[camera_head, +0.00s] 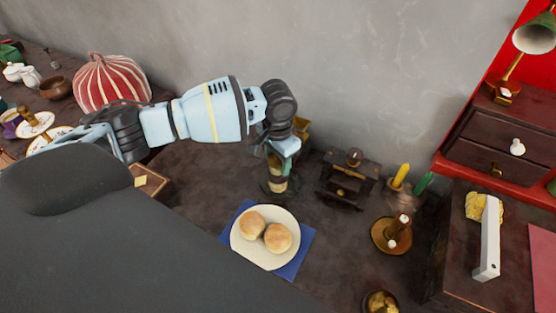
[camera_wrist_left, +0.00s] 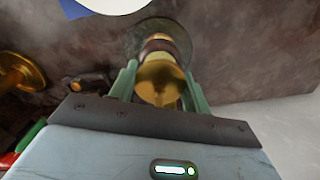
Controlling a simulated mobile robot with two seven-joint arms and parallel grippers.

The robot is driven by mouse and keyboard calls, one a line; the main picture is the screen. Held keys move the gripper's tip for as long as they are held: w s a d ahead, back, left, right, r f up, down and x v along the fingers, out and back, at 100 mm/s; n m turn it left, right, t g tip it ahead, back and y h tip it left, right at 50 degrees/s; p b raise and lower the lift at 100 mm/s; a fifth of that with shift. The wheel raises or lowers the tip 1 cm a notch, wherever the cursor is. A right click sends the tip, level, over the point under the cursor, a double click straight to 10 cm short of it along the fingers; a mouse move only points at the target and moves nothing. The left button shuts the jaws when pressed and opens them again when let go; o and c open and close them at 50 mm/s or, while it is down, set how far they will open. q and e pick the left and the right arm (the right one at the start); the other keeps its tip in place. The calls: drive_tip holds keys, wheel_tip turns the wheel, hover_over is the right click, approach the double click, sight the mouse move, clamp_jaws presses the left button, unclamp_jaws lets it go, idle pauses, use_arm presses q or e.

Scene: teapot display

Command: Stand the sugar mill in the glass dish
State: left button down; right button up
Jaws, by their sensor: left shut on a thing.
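The sugar mill (camera_head: 278,182) is a brass-coloured upright cylinder with dark and pale bands. My left gripper (camera_head: 281,152) is shut on its upper part, from above. In the left wrist view the brass top of the mill (camera_wrist_left: 160,82) shows between the two green fingers of the gripper (camera_wrist_left: 160,88). The glass dish (camera_head: 264,185) is a round, dark see-through disc around the mill's lower end; it also shows in the wrist view (camera_wrist_left: 134,40). The mill's foot lies over the dish's middle; I cannot tell whether it touches. My right gripper is not in view.
A plate (camera_head: 264,261) with two buns lies on a blue napkin (camera_head: 303,250) in front. A small dark wooden mill (camera_head: 346,182) stands to the right, with a brass candle holder (camera_head: 391,236) beyond. A grey wall (camera_head: 370,70) is behind.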

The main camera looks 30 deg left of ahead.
use_arm(q)
drive_tip(key=c, duration=0.7)
unclamp_jaws()
drive_tip(key=shift+s+f, duration=0.1)
drive_tip(key=shift+s, duration=0.05)
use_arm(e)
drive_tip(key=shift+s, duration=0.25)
use_arm(q)
wheel_tip(320, 180, up, 11)
drive_tip(key=shift+r+p, duration=0.1)
drive_tip(key=shift+p, duration=0.6)
drive_tip(key=shift+r, duration=0.4)
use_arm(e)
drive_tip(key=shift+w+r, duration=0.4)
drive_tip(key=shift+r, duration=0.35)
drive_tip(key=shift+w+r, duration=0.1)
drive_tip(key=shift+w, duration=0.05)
